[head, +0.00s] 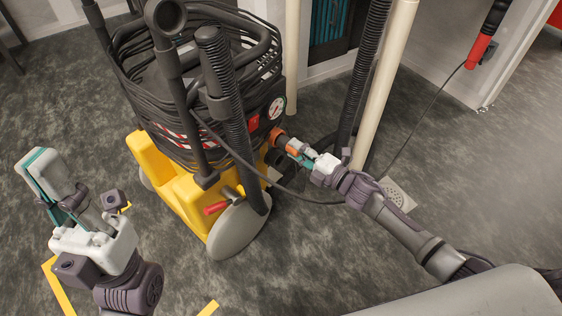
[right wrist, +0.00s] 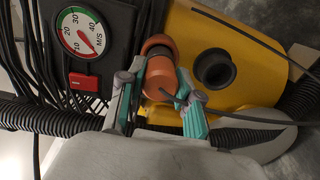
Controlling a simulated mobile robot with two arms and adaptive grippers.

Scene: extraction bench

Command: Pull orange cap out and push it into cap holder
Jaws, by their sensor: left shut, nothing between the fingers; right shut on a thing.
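The orange cap (right wrist: 160,80) sits between the fingers of my right gripper (right wrist: 158,100) in the right wrist view. An orange ring (right wrist: 158,44) lies just beyond it; I cannot tell whether the cap is seated in it. In the head view my right gripper (head: 303,153) reaches the machine's right side, next to the orange part (head: 279,137). A round black socket (right wrist: 215,70) with a dark opening is right of the cap on the yellow body; I cannot tell if it is the cap holder. My left gripper (head: 48,180) is shut and empty, away from the machine.
The yellow and black machine (head: 178,195) stands on the grey floor with coiled black cables, upright hoses and a large grey wheel (head: 240,228). A dial (right wrist: 84,32) and red switch (right wrist: 83,81) are beside the cap. A thin cable crosses near my right gripper. A pale pipe (head: 385,85) stands behind.

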